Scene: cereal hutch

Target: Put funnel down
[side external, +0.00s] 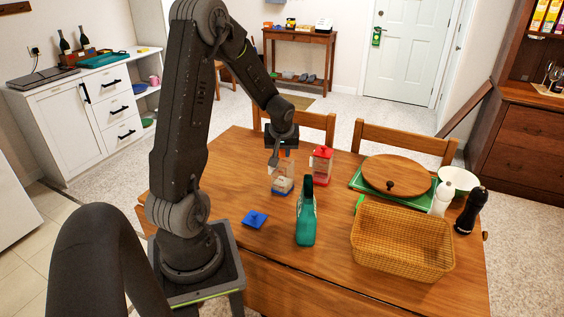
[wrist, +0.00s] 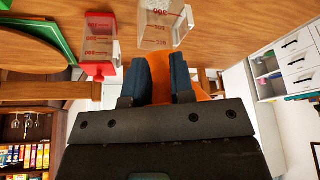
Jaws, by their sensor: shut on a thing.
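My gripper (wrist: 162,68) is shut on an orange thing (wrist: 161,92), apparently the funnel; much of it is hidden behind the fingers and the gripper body.
A red-topped container (side external: 321,162) stands to the right of the clear one. A blue lid (side external: 255,218) lies on the wooden table (side external: 230,175). A teal bottle (side external: 306,215) stands in front. A wicker basket (side external: 402,240) and a round wooden lid (side external: 396,174) are on the right.

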